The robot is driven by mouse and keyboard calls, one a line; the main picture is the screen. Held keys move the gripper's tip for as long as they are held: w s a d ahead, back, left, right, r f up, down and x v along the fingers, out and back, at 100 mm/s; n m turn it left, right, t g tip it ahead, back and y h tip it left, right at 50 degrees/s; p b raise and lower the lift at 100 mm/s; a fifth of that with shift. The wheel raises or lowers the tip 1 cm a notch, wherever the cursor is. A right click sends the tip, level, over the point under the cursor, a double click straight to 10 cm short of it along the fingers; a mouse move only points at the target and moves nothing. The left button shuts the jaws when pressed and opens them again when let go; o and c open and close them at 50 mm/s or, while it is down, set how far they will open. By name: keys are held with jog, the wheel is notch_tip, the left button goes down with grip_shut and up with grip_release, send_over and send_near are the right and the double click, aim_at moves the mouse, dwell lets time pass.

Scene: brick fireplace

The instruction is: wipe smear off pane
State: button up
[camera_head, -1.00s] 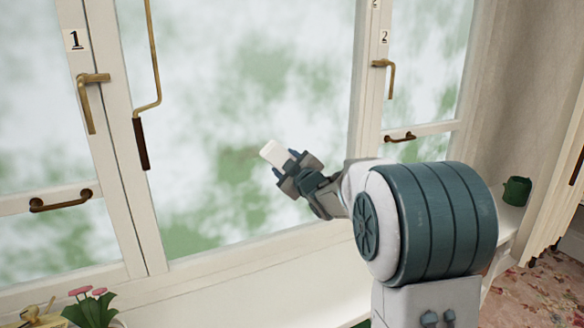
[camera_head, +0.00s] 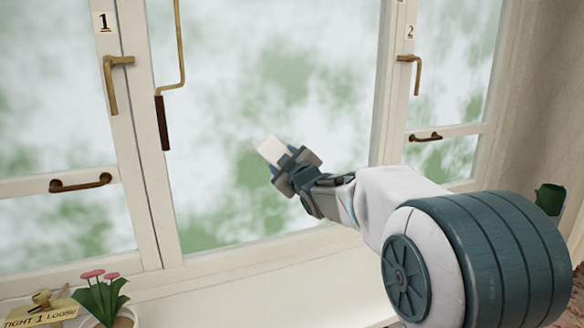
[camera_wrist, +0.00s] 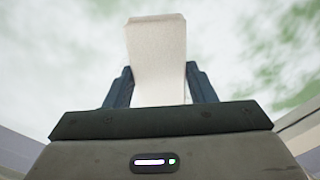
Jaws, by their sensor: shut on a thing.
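My gripper (camera_head: 285,163) is shut on a white block-like wiper (camera_head: 271,149), which sticks out beyond the fingertips toward the window. In the wrist view the wiper (camera_wrist: 157,58) stands between the two dark blue fingers. The middle pane (camera_head: 260,80) fills the view behind it, covered in cloudy white and green patches. I cannot tell which patch is the smear, or whether the wiper touches the glass.
A brass rod with a dark handle (camera_head: 162,123) hangs at the pane's left. Window handles marked 1 (camera_head: 112,85) and 2 (camera_head: 415,72) flank it. A potted pink flower (camera_head: 98,295) and a "TIGHT 1 LOOSE" sign (camera_head: 40,314) stand lower left. A green mug (camera_head: 550,199) is at right.

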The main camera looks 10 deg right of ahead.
jog(key=a+b, duration=0.1)
jog(key=b, duration=0.1)
jog(key=s+a+b, duration=0.1)
jog(key=a+b, duration=0.3)
jog(key=b, duration=0.1)
jog(key=shift+s+a+f, duration=0.15)
jog(key=shift+s+f, duration=0.05)
jog(key=shift+s, duration=0.05)
jog(key=shift+s+a+r+b, duration=0.1)
jog(key=shift+a+b, duration=0.35)
jog(key=shift+b, duration=0.25)
jog(key=shift+s+a+r+b, duration=0.1)
jog(key=shift+a+b, duration=0.3)
jog(key=shift+b, duration=0.25)
jog(key=shift+a+f+b, duration=0.1)
jog(key=shift+b, duration=0.2)
jog(key=a+b, duration=0.1)
jog(key=b, duration=0.4)
jog(key=shift+s+a+f, duration=0.15)
jog(key=shift+s+a, duration=0.15)
jog(key=shift+a, duration=0.05)
jog(key=shift+a+b, duration=0.15)
jog(key=shift+b, duration=0.8)
jog(key=shift+b, duration=0.4)
jog(key=a+b, duration=0.1)
jog(key=b, duration=0.2)
jog(key=shift+s+a+b, duration=0.1)
jog(key=shift+s+b, duration=0.1)
jog(key=shift+b, duration=0.1)
